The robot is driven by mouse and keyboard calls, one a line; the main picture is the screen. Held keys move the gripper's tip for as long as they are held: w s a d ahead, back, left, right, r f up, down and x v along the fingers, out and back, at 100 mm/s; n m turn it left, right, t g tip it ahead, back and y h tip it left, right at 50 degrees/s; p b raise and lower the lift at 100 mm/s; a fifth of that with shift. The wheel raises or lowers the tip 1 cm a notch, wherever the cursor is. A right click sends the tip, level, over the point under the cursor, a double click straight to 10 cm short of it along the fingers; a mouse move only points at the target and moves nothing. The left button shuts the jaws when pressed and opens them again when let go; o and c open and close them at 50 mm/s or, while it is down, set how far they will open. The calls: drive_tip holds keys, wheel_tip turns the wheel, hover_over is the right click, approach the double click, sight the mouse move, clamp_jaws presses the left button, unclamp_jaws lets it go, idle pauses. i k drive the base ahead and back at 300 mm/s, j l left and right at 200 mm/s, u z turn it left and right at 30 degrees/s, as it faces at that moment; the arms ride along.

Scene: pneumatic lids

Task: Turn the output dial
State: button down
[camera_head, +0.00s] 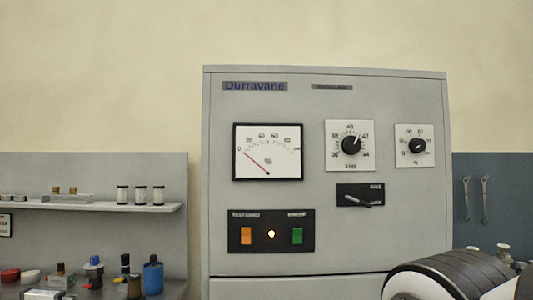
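A grey cabinet (320,200) marked "Durravane" carries two black dials on white plates. The larger dial (351,145) has "kHz" under it, and its pointer is turned to the upper right. The smaller dial (417,146) at the right has a scale starting at 0 and a blurred unit label that may be "%". Its pointer direction is hard to tell. No label reading "output" is legible. The meter (267,152) at the left has its red needle at 0. My gripper is not in view; only a black and white part of my arm shows at the lower right.
A black lever switch (360,196) sits below the dials. Bottles and spools stand on the left shelf (95,205) and bench. Wrenches (484,198) hang at right.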

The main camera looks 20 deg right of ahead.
sight(415, 145)
drive_tip(key=z, duration=1.1)
